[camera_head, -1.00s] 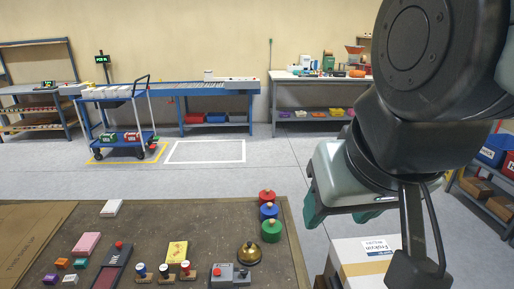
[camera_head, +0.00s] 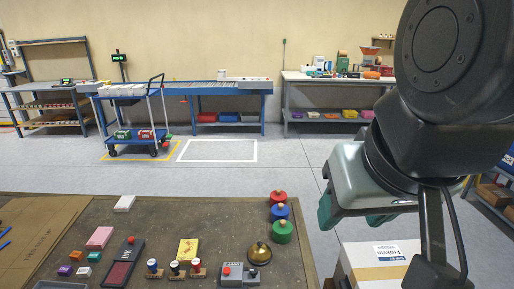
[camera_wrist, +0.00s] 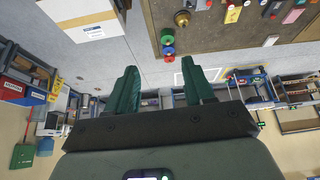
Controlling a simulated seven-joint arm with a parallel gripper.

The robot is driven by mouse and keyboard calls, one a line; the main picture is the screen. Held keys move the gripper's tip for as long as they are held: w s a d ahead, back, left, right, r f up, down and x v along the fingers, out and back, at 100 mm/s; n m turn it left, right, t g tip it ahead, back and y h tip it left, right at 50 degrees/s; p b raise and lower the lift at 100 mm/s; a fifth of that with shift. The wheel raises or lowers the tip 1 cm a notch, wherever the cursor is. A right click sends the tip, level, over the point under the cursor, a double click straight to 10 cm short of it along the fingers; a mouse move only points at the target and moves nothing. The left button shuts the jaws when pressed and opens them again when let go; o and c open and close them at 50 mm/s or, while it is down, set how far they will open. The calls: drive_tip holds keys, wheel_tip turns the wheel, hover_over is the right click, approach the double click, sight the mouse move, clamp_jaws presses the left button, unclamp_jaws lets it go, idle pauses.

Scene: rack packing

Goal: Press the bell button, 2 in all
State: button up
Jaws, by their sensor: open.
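A brass dome bell (camera_head: 259,254) with a small knob on top stands near the right edge of the brown bench (camera_head: 210,216). A grey box with a red button (camera_head: 231,273) stands just left of it. The bell also shows upside down near the top of the wrist view (camera_wrist: 182,18). My gripper (camera_head: 352,216) hangs right of the bench, apart from the bell. In the wrist view my gripper (camera_wrist: 159,66) has its two green fingers wide apart, with nothing between them.
Red, blue and green knobbed weights (camera_head: 281,232) stand behind the bell. A labelled carton (camera_head: 385,262) stands right of the bench, below my gripper.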

clamp_jaws()
idle(1.5)
